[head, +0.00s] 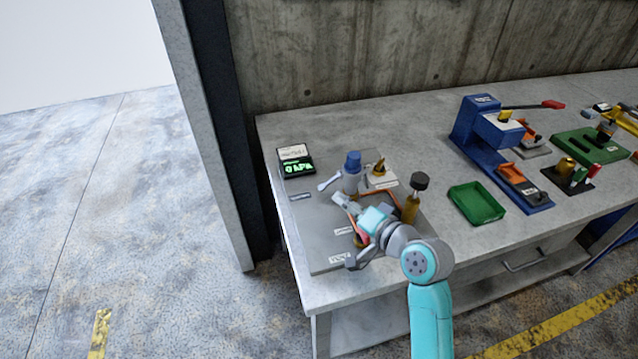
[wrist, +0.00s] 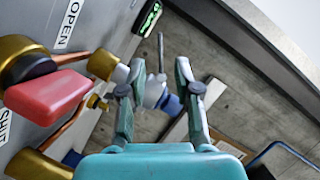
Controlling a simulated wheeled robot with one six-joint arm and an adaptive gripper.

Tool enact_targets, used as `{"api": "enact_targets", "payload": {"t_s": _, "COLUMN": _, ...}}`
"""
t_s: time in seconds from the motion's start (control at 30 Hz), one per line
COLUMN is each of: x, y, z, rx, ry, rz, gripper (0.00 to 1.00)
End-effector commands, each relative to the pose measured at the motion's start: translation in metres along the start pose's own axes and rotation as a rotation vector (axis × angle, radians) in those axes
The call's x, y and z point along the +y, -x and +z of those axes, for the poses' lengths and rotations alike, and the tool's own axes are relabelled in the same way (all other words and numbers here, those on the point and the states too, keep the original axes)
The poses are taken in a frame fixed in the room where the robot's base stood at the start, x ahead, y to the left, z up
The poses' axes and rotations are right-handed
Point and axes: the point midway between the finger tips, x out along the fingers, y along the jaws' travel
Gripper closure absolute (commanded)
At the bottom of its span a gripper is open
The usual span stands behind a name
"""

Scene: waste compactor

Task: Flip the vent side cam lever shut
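A pale fitting with a blue cap (head: 352,162) stands on the grey panel, with a light lever (head: 328,183) sticking out to its left. In the wrist view the grey lever (wrist: 161,52) and white body (wrist: 153,92) show beyond and between my fingertips. A red handle (wrist: 48,97) on a brass valve lies left of my fingers, by labels reading OPEN (wrist: 68,25) and apparently SHUT (wrist: 4,127). No label names the vent side legibly. My gripper (wrist: 157,75) is open and empty, low over the panel (head: 325,222); my wrist partly hides the red handle in the head view.
A display reading about 0 kPa (head: 295,160) stands at the panel's back left. A black-capped brass post (head: 412,198) and a white block with a brass top (head: 381,174) stand close by. A green tray (head: 477,203) and blue press (head: 487,130) are right.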

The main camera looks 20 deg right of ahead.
Motion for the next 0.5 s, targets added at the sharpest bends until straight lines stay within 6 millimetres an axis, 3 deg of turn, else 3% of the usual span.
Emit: {"api": "enact_targets", "payload": {"t_s": 0.5, "x": -0.001, "y": -0.083, "z": 0.001, "rx": -0.002, "ry": 0.001, "rz": 0.000, "gripper": 0.68}}
